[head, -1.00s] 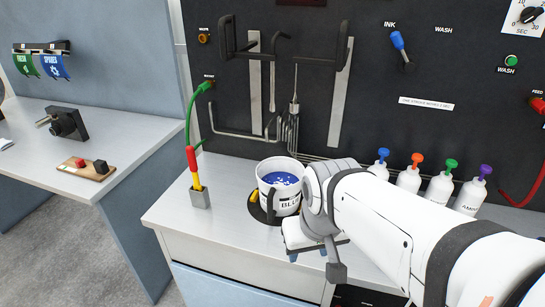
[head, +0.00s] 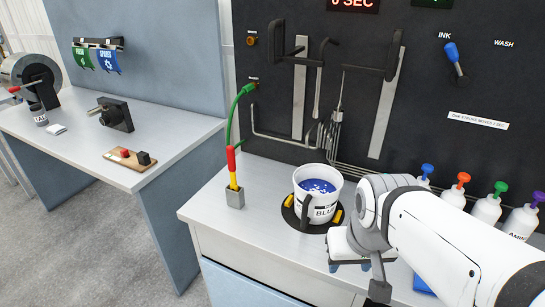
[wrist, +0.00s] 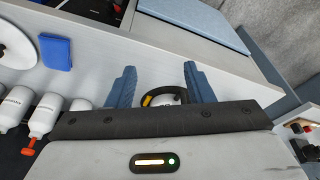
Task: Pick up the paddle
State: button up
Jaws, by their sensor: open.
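Two slim long-handled tools hang from the dark wall panel in the head view. One is a narrow tool (head: 318,85), and the other ends in several tines (head: 335,130). I cannot tell for sure which is the paddle. My gripper (head: 350,266) is low over the counter, to the right of and in front of the white bucket (head: 319,210) marked BLUE. In the wrist view my blue fingers (wrist: 160,88) are apart, with part of the bucket's dark handle (wrist: 168,94) seen between them. Nothing is held.
The bucket holds blue contents and stands on a dark round base (head: 289,215). A grey holder (head: 235,198) with a red-and-yellow handle stands to its left. Several pump bottles (head: 486,208) line the back right. Black brackets (head: 386,50) jut from the panel. The front left counter is clear.

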aim_at(230, 149)
jog(key=z, duration=2.35)
jog(key=k, duration=1.2)
jog(key=u, duration=2.15)
jog(key=i, duration=1)
